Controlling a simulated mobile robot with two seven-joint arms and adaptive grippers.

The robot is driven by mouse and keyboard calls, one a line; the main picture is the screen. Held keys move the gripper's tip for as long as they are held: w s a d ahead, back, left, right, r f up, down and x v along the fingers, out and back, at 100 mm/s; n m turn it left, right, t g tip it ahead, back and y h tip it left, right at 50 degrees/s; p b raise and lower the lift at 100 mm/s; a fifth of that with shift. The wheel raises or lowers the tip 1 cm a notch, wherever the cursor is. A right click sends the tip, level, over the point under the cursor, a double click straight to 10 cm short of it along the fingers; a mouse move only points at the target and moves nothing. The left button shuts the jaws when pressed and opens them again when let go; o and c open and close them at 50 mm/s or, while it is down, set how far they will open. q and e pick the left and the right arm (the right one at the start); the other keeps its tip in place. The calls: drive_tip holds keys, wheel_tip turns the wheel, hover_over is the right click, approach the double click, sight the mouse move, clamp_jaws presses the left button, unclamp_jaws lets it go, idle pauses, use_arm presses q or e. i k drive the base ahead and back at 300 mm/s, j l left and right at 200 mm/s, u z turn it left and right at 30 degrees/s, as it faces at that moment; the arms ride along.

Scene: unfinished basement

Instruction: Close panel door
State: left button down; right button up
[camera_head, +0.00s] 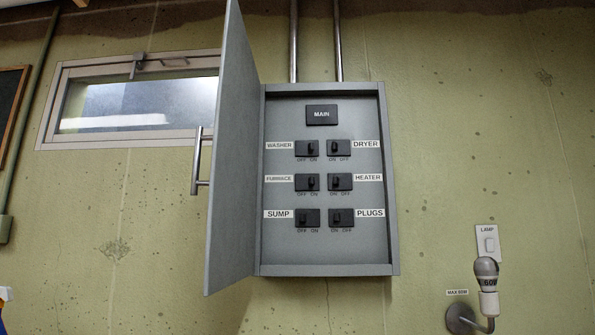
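A grey electrical panel (327,269) is mounted on the wall in the middle of the head view. Its grey door (231,160) is hinged on the left side and stands wide open, swung out toward me. A metal bar handle (197,165) sits on the door's outer face, at its left. Inside are a MAIN label plate (321,115) and several black switches labelled washer, dryer, furnace, heater, sump and plugs. Neither of my grippers shows in this view.
A narrow window (135,100) is behind the door at left. Two metal conduits (315,40) run up from the panel. A lamp bulb (487,270) on a wall fitting and a lamp switch (489,244) are at lower right. The wall right of the panel is otherwise bare.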

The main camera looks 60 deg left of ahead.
sight(229, 248)
drive_tip(key=k+j+u, duration=0.3)
drive_tip(key=u, duration=0.15)
drive_tip(key=k+j+u, duration=0.2)
drive_tip(key=j+u, duration=0.25)
drive_tip(key=k+j+u, duration=0.2)
drive_tip(key=j+u, duration=0.25)
drive_tip(key=l, duration=0.1)
